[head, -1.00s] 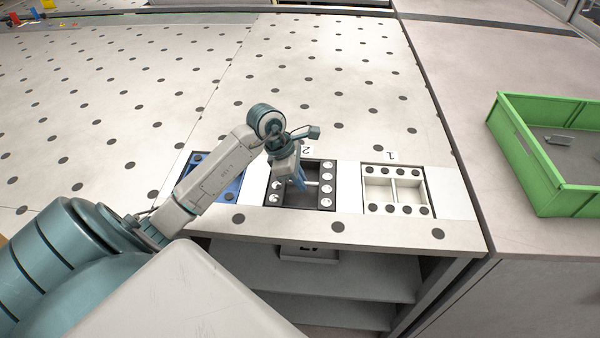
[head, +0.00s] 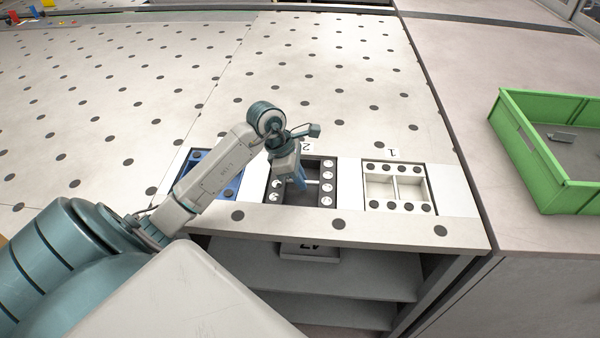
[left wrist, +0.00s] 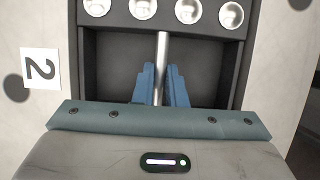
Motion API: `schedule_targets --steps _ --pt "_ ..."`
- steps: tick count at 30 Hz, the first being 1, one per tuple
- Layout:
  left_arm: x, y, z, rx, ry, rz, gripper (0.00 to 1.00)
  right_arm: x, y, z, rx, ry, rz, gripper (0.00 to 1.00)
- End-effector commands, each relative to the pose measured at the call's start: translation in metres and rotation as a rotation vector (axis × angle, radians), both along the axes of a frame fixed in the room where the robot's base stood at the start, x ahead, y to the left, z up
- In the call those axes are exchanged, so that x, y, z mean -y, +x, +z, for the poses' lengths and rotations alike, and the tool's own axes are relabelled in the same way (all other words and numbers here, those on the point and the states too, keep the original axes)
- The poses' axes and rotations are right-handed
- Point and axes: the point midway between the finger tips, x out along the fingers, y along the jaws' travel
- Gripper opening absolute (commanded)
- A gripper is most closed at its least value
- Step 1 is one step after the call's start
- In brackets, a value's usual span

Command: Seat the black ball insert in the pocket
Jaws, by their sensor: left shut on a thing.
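The black ball insert (head: 312,202) is a dark open frame with silver balls along its sides and a metal bar across its middle. It lies at the slot marked 2 in the tabletop's front edge; I cannot tell whether it is fully down in the pocket. My left gripper (head: 301,185) reaches down into it from above. In the left wrist view, the blue fingers (left wrist: 161,88) are shut on the insert's silver bar (left wrist: 162,60), and several balls show along the far side. The near part of the insert is hidden by the gripper. My right gripper is not in view.
A white insert (head: 397,208) with black balls sits to the right by the label 1 (head: 393,155). A blue insert (head: 232,187) is partly hidden behind my left arm. A green crate (head: 540,165) stands at the right.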

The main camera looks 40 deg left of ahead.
Motion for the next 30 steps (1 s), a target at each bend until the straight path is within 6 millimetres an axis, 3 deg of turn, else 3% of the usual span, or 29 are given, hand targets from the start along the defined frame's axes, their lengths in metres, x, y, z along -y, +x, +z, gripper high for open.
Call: schedule_targets --steps 9,10,14,23,30 --pt "0.000 0.000 0.000 0.001 0.001 -0.001 0.00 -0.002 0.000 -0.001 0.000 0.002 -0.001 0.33" --pt "0.000 0.000 0.000 0.001 0.001 -0.001 0.13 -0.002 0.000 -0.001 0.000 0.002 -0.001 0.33" --pt "0.000 0.000 0.000 0.000 0.000 0.000 0.37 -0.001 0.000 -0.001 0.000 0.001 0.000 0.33" --pt "-0.001 0.000 0.000 -0.001 0.001 0.000 0.37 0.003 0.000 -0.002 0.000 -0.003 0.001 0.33" --pt "-0.010 -0.005 0.022 0.003 0.006 -0.001 0.37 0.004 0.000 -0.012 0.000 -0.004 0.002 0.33"
